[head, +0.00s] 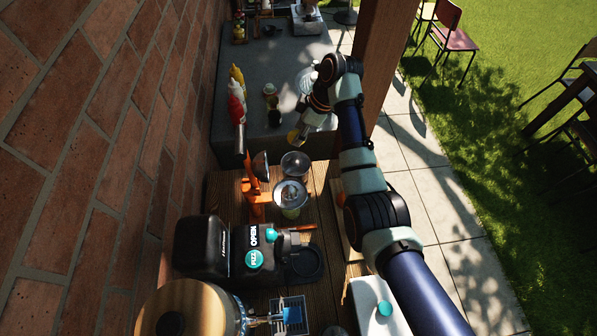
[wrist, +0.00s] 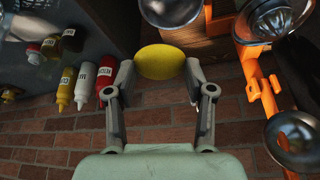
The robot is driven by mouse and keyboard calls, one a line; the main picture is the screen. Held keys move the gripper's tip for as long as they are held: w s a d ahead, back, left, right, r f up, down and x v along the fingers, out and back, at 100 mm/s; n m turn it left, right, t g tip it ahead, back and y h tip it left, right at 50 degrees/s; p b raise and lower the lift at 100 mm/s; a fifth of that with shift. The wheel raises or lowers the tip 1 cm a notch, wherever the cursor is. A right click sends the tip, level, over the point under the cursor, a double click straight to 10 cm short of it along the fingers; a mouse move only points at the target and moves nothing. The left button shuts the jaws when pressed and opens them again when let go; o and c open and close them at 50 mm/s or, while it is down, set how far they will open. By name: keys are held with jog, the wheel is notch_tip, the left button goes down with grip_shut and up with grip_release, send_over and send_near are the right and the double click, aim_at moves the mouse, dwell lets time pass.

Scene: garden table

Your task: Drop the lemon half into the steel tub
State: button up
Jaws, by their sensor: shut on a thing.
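My gripper (wrist: 160,72) is shut on the yellow lemon half (wrist: 161,60), which sits between its two fingertips in the wrist view. In the head view my gripper (head: 300,131) is past the far end of the wooden counter, with a bit of yellow at its tip. A round steel tub (head: 295,163) stands on the wooden counter just nearer than the gripper. A steel bowl, likely this tub, shows at the top of the wrist view (wrist: 170,10), apart from the lemon half.
An orange juicer (head: 254,194) with steel parts stands beside the tub. Another steel bowl (head: 290,194) is nearer. Red and yellow sauce bottles (head: 236,98) stand on the grey counter (head: 275,65) by the brick wall (head: 100,130). A wooden post (head: 383,50) rises right of the gripper.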

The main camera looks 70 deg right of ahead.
jog(key=shift+s+f+b, duration=0.1)
jog(key=shift+f+b, duration=3)
jog(key=shift+b, duration=0.1)
jog(key=shift+r, duration=0.1)
jog(key=o, duration=1.3)
jog(key=shift+o, duration=0.2)
jog(key=shift+r, duration=0.1)
